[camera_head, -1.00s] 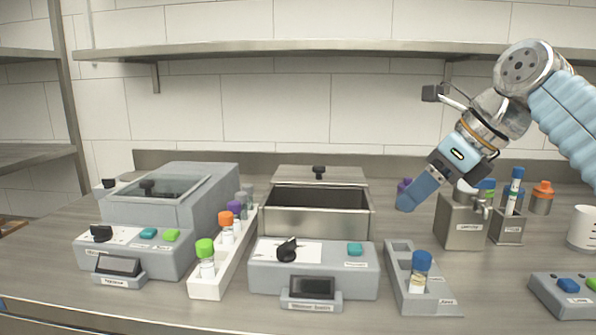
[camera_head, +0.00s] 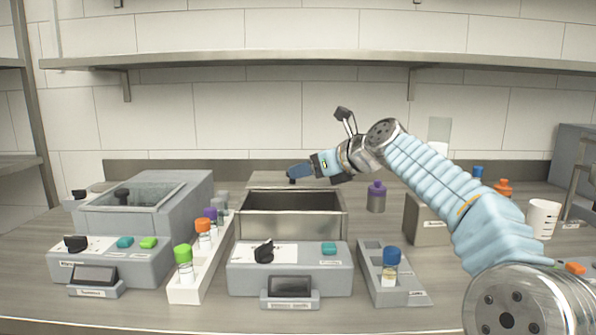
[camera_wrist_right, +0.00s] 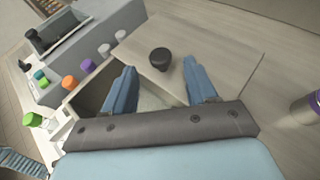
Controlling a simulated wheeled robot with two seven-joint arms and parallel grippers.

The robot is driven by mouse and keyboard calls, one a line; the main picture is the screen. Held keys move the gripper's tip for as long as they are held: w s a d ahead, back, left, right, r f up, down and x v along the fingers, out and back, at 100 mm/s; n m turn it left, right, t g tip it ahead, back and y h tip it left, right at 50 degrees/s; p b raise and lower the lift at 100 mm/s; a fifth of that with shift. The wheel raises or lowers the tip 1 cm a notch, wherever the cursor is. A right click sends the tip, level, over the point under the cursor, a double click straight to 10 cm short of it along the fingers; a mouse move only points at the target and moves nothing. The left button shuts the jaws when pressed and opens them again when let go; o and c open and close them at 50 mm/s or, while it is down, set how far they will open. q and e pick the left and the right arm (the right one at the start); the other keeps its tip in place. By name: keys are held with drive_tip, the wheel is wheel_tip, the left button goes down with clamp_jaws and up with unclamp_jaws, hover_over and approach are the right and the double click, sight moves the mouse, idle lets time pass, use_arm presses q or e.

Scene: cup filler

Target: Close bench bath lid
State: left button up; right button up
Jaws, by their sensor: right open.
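The bench bath (camera_head: 290,226) is a steel-walled box with a dark open inside, standing in the middle of the bench. Its flat grey lid (camera_head: 262,180) lies behind the opening and leaves it uncovered. The lid also shows in the right wrist view (camera_wrist_right: 225,75), with a round black knob (camera_wrist_right: 160,58) on top. My right gripper (camera_head: 296,173) is above the lid near the knob. In the right wrist view its two blue fingers (camera_wrist_right: 160,75) are apart and empty, with the knob just beyond and between their tips. My left gripper is not in view.
A grey machine with a glazed lid (camera_head: 130,195) stands left, beside a white tube rack (camera_head: 185,290). A grey stand holds a blue-capped tube (camera_head: 391,265). A purple-capped bottle (camera_head: 376,198) stands right of the lid. A shelf (camera_head: 300,58) runs above along the wall.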

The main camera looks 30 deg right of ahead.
sight(299, 186)
drive_tip(key=shift+x, duration=1.7)
drive_tip(key=shift+c, duration=0.2)
clamp_jaws()
